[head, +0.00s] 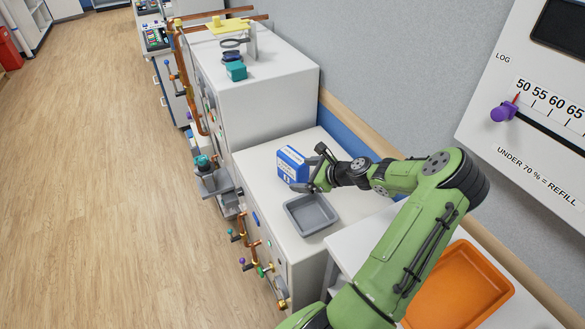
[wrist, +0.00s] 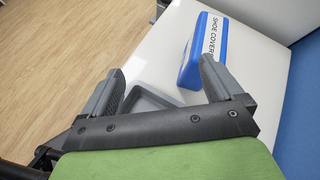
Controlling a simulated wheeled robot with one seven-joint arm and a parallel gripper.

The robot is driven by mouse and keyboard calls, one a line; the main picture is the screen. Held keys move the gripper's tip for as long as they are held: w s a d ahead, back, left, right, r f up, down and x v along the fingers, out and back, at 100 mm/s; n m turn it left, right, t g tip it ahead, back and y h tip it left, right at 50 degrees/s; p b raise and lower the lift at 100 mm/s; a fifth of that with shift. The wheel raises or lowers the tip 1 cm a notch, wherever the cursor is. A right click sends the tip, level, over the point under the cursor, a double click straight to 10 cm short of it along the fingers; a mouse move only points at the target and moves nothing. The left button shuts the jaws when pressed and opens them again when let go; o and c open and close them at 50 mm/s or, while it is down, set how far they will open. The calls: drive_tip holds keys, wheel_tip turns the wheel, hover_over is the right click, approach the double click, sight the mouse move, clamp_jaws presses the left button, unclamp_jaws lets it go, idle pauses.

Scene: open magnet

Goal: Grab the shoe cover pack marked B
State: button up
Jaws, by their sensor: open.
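A blue and white shoe cover pack (head: 291,161) stands on the white counter in the head view. A small white mark shows low on its blue face, too small to read surely. In the wrist view the pack (wrist: 209,45) shows the words "SHOE COVER", and its near end is partly hidden by the right finger. My gripper (head: 311,170) is open beside the pack. In the wrist view the space between the fingers of my gripper (wrist: 161,66) is empty, and the pack lies at and beyond the right finger, not between them. Contact cannot be told.
A grey tray (head: 289,207) sits on the counter just in front of the pack; it shows below the fingers in the wrist view (wrist: 143,93). A tall white cabinet (head: 265,100) stands behind. An orange tray (head: 507,287) lies at lower right. The wall runs along the right.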

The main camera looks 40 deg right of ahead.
sight(296, 161)
drive_tip(key=s+d+f+m+t+h, duration=0.1)
drive_tip(key=s+d+m+t+h, duration=0.15)
drive_tip(key=d+m, duration=0.4)
drive_tip(key=shift+n, duration=0.45)
drive_tip(key=b+x, duration=0.1)
drive_tip(key=x, duration=0.4)
drive_tip(key=b+x, duration=0.1)
drive_tip(key=x, duration=0.4)
drive_tip(key=b+x, duration=0.1)
drive_tip(key=x, duration=0.4)
drive_tip(key=shift+a+f, duration=0.1)
drive_tip(key=shift+f, duration=0.35)
drive_tip(key=shift+s+r, duration=0.1)
drive_tip(key=shift+c, duration=0.6)
drive_tip(key=c, duration=1.2)
